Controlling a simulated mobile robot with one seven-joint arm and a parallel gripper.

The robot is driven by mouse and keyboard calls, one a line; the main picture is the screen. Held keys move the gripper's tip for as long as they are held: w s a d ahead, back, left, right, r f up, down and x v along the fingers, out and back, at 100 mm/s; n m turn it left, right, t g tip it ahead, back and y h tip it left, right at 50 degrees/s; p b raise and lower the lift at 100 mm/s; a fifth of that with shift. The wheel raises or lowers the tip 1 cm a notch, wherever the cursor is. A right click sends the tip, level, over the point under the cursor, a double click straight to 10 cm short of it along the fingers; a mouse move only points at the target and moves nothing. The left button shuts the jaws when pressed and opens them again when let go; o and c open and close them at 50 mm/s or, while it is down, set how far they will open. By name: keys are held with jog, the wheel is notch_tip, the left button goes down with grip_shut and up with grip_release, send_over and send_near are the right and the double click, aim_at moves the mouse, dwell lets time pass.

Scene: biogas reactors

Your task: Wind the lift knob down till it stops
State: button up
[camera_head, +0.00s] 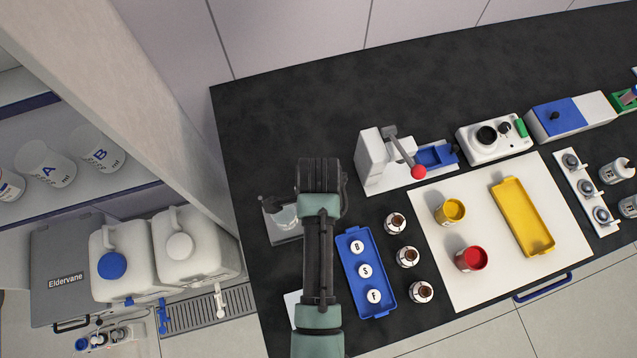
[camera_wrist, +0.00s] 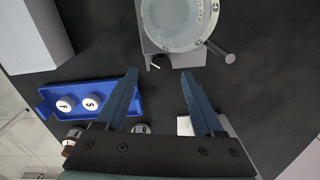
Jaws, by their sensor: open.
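A grey stand with a round clear glass vessel (camera_wrist: 180,20) shows at the top of the wrist view. A small black knob (camera_wrist: 154,66) sits at the stand's near edge. I cannot tell which is the lift knob. My gripper (camera_wrist: 159,73) is open and empty, its fingertips pointing toward the stand's near edge, with the small knob between them in the picture. In the head view the stand (camera_head: 285,228) is partly hidden by my arm, and the fingers cannot be seen.
A blue tray (camera_head: 352,246) with lettered white caps lies beside my arm; it also shows in the wrist view (camera_wrist: 120,97). Several brown-topped jars (camera_head: 407,257) stand right of it. A white device with a red-tipped lever (camera_head: 375,160) stands behind. The back left of the bench is clear.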

jog(key=shift+f, duration=1.4)
grip_shut()
